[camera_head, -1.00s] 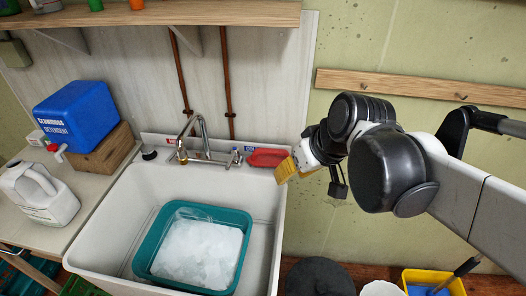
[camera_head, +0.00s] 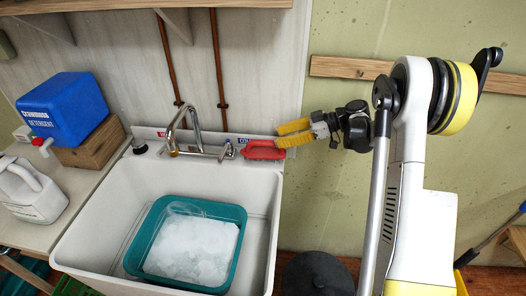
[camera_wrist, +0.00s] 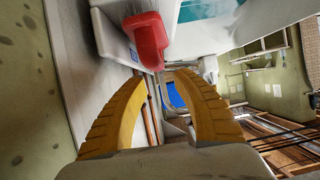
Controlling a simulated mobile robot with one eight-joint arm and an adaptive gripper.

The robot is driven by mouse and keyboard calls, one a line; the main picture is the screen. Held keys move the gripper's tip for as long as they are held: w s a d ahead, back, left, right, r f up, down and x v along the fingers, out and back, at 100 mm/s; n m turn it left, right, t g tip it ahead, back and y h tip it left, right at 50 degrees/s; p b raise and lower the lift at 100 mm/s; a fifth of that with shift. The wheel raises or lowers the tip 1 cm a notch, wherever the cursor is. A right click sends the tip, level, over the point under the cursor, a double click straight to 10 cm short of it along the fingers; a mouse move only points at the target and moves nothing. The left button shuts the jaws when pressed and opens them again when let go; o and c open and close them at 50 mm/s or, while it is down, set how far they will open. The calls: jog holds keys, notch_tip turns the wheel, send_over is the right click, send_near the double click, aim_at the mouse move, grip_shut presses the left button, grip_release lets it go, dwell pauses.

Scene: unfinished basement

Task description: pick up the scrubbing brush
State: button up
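A red object (camera_head: 262,150), possibly the scrubbing brush, lies on the back right rim of the white sink; I see no bristles. It also shows in the wrist view as a red rounded block (camera_wrist: 148,38), just beyond the fingertips and slightly left of centre. My gripper (camera_head: 279,135) has yellow fingers and reaches in from the right at the red object's right end. In the wrist view my gripper (camera_wrist: 159,76) is open, with nothing between the fingers. Whether a fingertip touches the red object I cannot tell.
The sink (camera_head: 105,225) holds a teal tub (camera_head: 238,255) with whitish contents. The faucet (camera_head: 198,125) stands left of the red object. The wall is close behind.

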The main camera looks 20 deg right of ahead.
aim_at(268, 142)
jog(key=shift+w+d+f, duration=0.1)
jog(key=shift+f, duration=0.2)
jog(key=shift+a+f, duration=0.15)
jog(key=shift+a, duration=0.05)
jog(key=b+x, duration=0.2)
jog(key=x, duration=0.3)
jog(key=b+x, duration=0.2)
jog(key=x, duration=0.3)
jog(key=shift+w+d+f, duration=0.15)
jog(key=shift+f, duration=0.1)
jog(key=shift+r, duration=0.1)
grip_shut()
